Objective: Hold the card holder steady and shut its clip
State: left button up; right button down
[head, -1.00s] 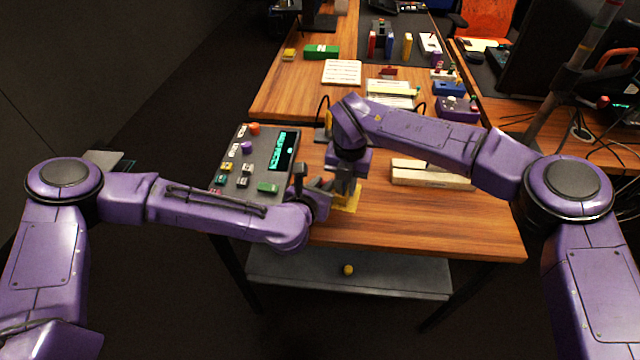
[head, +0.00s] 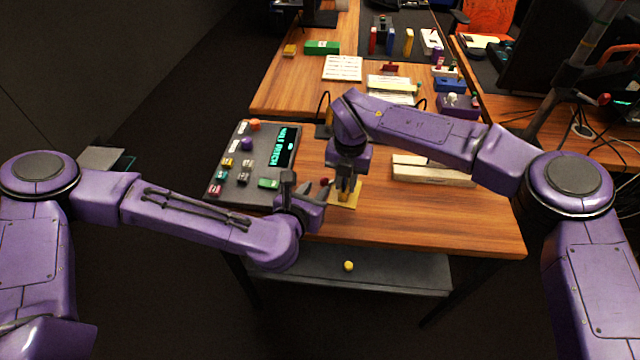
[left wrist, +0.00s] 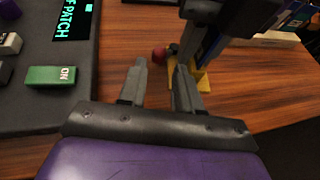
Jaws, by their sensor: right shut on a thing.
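The card holder (head: 350,196) is a small yellow piece near the front edge of the wooden table; in the left wrist view its yellow part (left wrist: 203,80) shows beyond my left fingers. My right gripper (head: 347,193) comes down from above and is shut on it, hiding much of its body. A small red knob (head: 325,181), seemingly on the holder's clip, stands at its left side; it also shows in the left wrist view (left wrist: 159,55). My left gripper (head: 318,196) is just left of the holder, fingers apart and empty (left wrist: 158,88). Whether the clip is shut I cannot tell.
A dark panel (head: 225,200) with coloured buttons and a green-lettered display lies left of my left gripper. A pale block (head: 432,171) lies right of the holder. Bare wood (head: 420,220) is free at front right. A yellow ball (head: 348,266) rests on the lower shelf.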

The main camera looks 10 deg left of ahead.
pick_arm(q)
jog(key=shift+v, duration=1.2)
jog(key=c, duration=0.3)
jog(key=w+r+m+t+h, duration=0.1)
jog(key=r+m, duration=0.2)
jog(key=r, duration=0.1)
jog(key=w+r+m+t, duration=0.1)
jog(key=w+r+m, duration=0.1)
jog(key=r+m, duration=0.2)
jog(key=w+r+m+t+h, duration=0.1)
jog(key=r+m, duration=0.3)
jog(key=r, duration=0.2)
jog(key=shift+w+a+t+h, duration=0.25)
jog(key=shift+t+h, duration=0.05)
grip_shut()
jog(key=w+a+m+g+h, duration=0.2)
jog(key=w+m+g+h, duration=0.35)
jog(key=m, duration=1.25)
jog(key=s+a+f+m+g+y, duration=0.3)
jog(key=a+f+m+g+y, duration=0.2)
jog(key=a+f+m+g, duration=0.3)
jog(key=x, duration=0.9)
jog(key=shift+w+f, duration=0.1)
jog(key=shift+f, duration=0.2)
jog(key=shift+s+d, duration=0.2)
jog(key=shift+d, duration=0.85)
jog(key=shift+s+d, duration=0.2)
jog(key=shift+d, duration=0.85)
